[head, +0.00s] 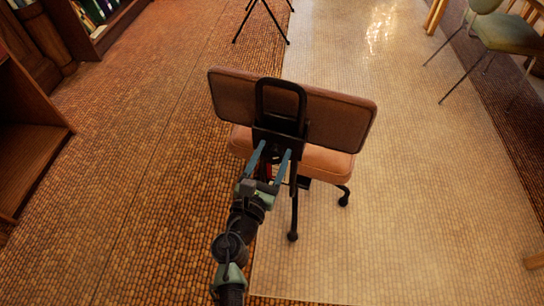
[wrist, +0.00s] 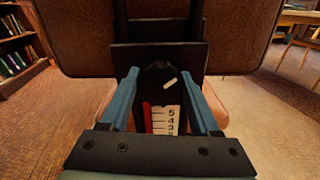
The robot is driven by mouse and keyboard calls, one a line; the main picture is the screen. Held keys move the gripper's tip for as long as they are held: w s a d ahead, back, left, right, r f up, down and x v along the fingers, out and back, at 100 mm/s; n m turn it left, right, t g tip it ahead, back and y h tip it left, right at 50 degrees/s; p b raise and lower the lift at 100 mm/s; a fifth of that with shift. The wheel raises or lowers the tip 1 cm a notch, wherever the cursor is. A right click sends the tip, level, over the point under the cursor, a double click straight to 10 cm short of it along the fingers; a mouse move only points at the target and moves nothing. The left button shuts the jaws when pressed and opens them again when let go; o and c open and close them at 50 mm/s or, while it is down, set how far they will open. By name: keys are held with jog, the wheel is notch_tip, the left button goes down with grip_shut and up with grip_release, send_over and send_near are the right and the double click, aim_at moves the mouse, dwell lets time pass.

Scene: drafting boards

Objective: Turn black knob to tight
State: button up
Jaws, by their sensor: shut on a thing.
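The black knob (wrist: 153,80) is on the back of a chair, seen in the wrist view between my fingers. It carries a short white mark slanting up to the right. Below it is a white scale (wrist: 166,119) with black numbers, 5 at the top, and a red strip on its left. My gripper (wrist: 159,76) has its two blue fingers on either side of the knob and is shut on it. In the head view my gripper (head: 274,149) reaches the black bracket from below, and the knob itself is hidden or too dark to make out.
The chair has a brown backrest (head: 340,114), a pinkish-tan seat (head: 328,162) and a black back bracket (head: 281,100). Another chair (head: 508,33) stands at the upper right. Shelves (head: 25,145) line the left. The floor around the chair is clear.

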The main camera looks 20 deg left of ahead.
jog(key=m+b, duration=0.1)
jog(key=m, duration=0.2)
jog(key=m+b, duration=0.2)
jog(key=m, duration=0.1)
jog(key=shift+f+m, duration=0.2)
jog(key=shift+m, duration=0.1)
jog(key=m+b, duration=0.3)
jog(key=m, duration=0.3)
jog(key=shift+b, duration=0.4)
jog(key=m+b, duration=0.2)
jog(key=m, duration=0.2)
jog(key=shift+f, duration=0.1)
jog(key=m+b, duration=0.2)
jog(key=m, duration=0.1)
jog(key=shift+m+b, duration=0.3)
jog(key=m+b, duration=0.3)
jog(key=m, duration=0.2)
jog(key=shift+m, duration=0.4)
jog(key=o, duration=1.4)
jog(key=shift+c, duration=0.2)
jog(key=shift+s, duration=0.15)
jog(key=s+p, duration=0.1)
jog(key=s, duration=1.1)
jog(key=shift+s+d, duration=0.35)
jog(key=shift+d, duration=0.05)
